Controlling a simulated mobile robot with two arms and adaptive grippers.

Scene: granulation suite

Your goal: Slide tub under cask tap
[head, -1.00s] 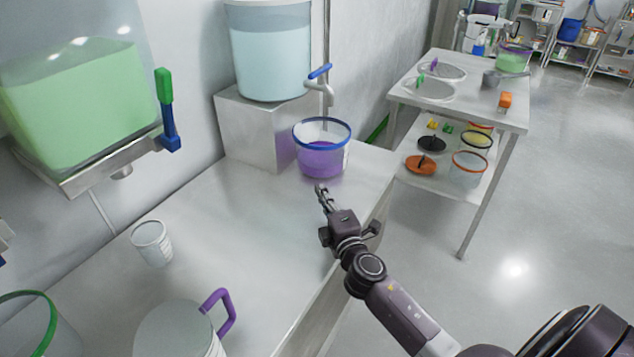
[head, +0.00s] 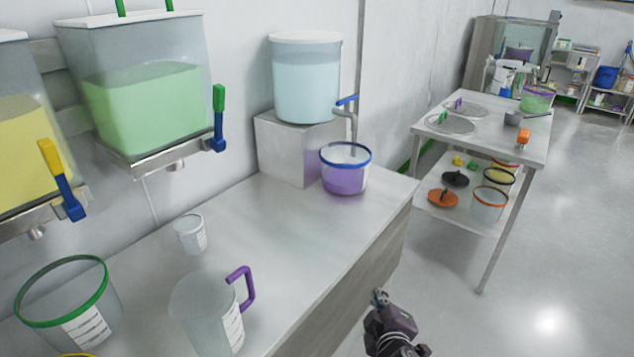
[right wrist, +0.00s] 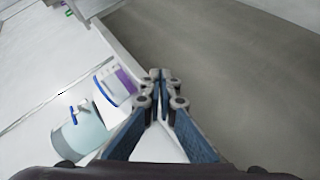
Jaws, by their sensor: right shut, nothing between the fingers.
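The tub (head: 345,170) is clear with a blue rim and purple contents. It stands upright on the bench, under or very near the spout of the cask tap (head: 347,108), which has a blue lever. The cask (head: 306,80) holds pale blue liquid and sits on a metal block (head: 290,148). The tub also shows in the right wrist view (right wrist: 116,86), left of the fingers. My right gripper (head: 379,296) is shut and empty, in front of the bench's front edge and well apart from the tub. My left gripper is not in view.
A small cup (head: 190,234), a jug with a purple handle (head: 208,310) and a green-rimmed tub (head: 68,300) stand on the near bench. Hoppers with green (head: 145,105) and yellow contents hang on the wall. A side table (head: 490,140) stands at right; the floor between is clear.

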